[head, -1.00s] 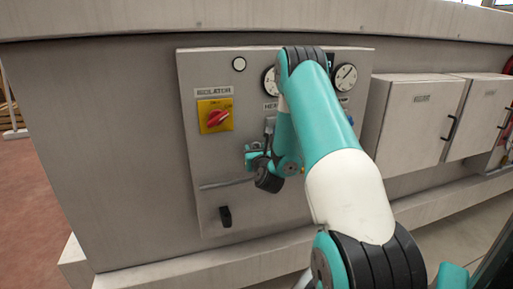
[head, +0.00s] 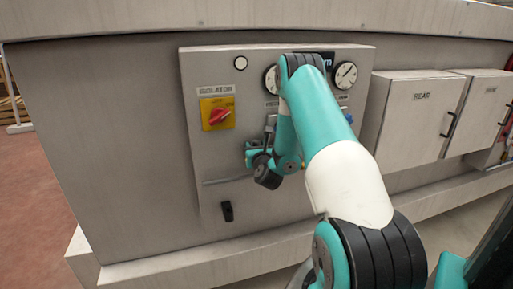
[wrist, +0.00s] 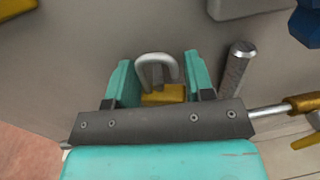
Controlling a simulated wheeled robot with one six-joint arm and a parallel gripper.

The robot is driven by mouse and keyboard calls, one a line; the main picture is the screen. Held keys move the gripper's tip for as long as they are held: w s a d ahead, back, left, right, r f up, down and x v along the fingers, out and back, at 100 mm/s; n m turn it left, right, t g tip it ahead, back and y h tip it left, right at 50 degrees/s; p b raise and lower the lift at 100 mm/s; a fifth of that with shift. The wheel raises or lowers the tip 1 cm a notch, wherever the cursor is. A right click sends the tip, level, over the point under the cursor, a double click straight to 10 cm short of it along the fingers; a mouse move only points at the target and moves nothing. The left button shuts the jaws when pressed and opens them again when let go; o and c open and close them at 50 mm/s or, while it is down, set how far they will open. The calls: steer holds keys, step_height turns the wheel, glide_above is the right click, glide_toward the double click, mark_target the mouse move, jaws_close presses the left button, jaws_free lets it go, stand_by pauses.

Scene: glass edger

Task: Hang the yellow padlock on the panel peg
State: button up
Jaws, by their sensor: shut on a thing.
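The padlock (wrist: 163,96) is between the two teal fingers of my gripper (wrist: 159,64) in the wrist view, with its yellow body low and its silver shackle pointing away from the palm. My gripper is shut on it. A grey upright shape shows inside the shackle loop; I cannot tell whether it is a peg or part of the lock. A silver rod (wrist: 237,68) stands just right of the right finger and may be the peg. In the head view my gripper (head: 256,154) is close to the grey panel (head: 212,160), and my arm hides the padlock.
The panel carries a red isolator switch (head: 219,116) on a yellow plate, gauges (head: 345,75) and a small black knob (head: 227,211). A blue part (wrist: 306,25) and a brass fitting (wrist: 303,103) lie to the right in the wrist view. Grey cabinets (head: 415,115) stand right of the panel.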

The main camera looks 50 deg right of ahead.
steer(key=shift+w+f, duration=0.1)
steer(key=shift+f, duration=0.15)
steer(key=o, duration=1.1)
steer(key=shift+d, duration=0.15)
steer(key=shift+a, duration=0.25)
